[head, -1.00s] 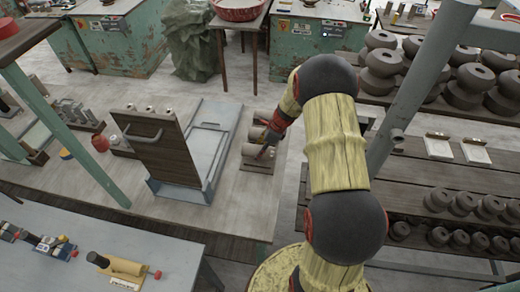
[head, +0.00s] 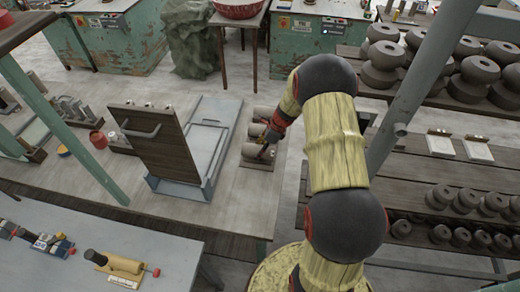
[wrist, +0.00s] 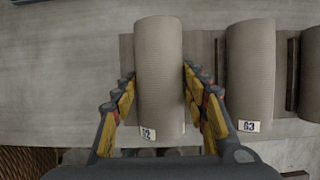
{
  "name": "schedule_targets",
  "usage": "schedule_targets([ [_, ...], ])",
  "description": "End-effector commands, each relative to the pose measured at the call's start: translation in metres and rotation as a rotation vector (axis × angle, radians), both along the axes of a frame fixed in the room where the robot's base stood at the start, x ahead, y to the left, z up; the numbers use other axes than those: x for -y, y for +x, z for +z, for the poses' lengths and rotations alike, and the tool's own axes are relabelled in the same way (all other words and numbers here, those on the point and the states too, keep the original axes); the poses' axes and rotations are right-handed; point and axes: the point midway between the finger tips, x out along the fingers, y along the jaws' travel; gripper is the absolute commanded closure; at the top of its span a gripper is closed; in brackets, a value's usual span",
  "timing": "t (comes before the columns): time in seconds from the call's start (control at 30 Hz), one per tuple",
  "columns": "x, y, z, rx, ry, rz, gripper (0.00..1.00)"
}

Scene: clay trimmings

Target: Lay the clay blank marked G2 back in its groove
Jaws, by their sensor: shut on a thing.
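The clay blank marked G2 (wrist: 158,70) is a grey-brown cylinder, upright in the wrist view, with its small white tag at the near end. My gripper (wrist: 158,88) is shut on it, one yellow-and-black finger on each side. A brown grooved board (wrist: 209,60) lies beneath. The blank marked G3 (wrist: 250,70) lies on the board to the right, roughly parallel to G2. The held blank covers the groove under it, so I cannot tell whether it touches. In the head view my gripper (head: 266,138) is at the board, partly hiding the blanks.
Another blank (wrist: 309,75) shows at the right edge of the wrist view. In the head view a wooden panel with a handle (head: 160,145) and a grey tray (head: 208,137) stand left of the board. Bare tabletop lies left of the blanks in the wrist view.

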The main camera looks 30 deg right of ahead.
Motion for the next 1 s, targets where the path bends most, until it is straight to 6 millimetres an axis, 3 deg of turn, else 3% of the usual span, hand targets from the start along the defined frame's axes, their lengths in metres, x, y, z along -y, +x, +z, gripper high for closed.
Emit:
schedule_targets([
  [0.87, 0.0004, 0.0007, -0.0071, 0.002, -0.001, 0.0, 1.0],
  [0.9, 0.0004, 0.0007, -0.0071, 0.002, -0.001, 0.0, 0.54],
  [1.0, 0.0004, 0.0006, -0.0072, 0.002, -0.001, -0.001, 0.48],
])
